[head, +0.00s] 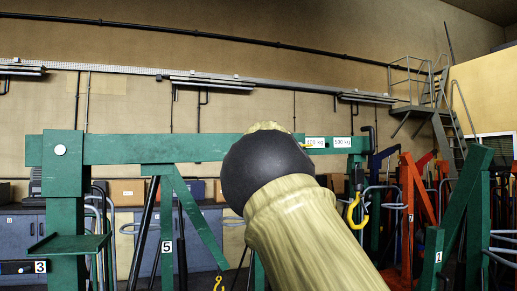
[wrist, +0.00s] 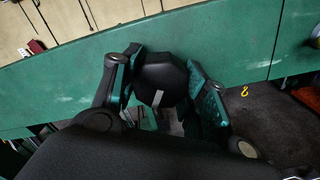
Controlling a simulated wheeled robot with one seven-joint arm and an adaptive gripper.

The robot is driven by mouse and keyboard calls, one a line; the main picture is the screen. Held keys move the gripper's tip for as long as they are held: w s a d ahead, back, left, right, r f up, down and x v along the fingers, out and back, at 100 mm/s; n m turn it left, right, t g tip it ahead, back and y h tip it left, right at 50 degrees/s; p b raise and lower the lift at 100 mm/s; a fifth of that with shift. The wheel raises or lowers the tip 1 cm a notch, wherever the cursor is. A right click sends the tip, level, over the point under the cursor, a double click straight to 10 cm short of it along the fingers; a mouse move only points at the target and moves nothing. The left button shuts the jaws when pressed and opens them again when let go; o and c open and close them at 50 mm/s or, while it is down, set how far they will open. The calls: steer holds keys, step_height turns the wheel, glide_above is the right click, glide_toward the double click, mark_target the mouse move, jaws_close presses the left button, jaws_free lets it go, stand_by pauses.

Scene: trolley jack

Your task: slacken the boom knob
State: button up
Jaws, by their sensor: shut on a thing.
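The boom knob (wrist: 162,76) is a black, many-sided knob in front of the green boom in the wrist view. It sits between the two fingers of my gripper (wrist: 164,90), which is shut on it, with one finger on each side. A light mark shows on the knob's lower part. The green boom (wrist: 70,80) fills much of the wrist view behind the fingers. In the head view the boom (head: 200,148) runs level across the picture. There my own arm hides the knob and my gripper.
A yellow hook (head: 355,211) hangs near the boom's right end. A green post (head: 66,215) with a small shelf stands at left. Red-orange frames (head: 408,200) and another green frame (head: 468,205) stand at right. Blue-grey cabinets (head: 110,235) line the back wall.

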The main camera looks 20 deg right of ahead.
steer(key=o, duration=1)
steer(key=shift+f, duration=0.15)
steer(key=shift+o, duration=0.2)
step_height(320, 180, up, 9)
steer(key=shift+a, duration=0.1)
steer(key=shift+w+d+r, duration=0.1)
steer(key=shift+d+r, duration=0.1)
steer(key=shift+r, duration=0.3)
steer(key=shift+a, duration=0.15)
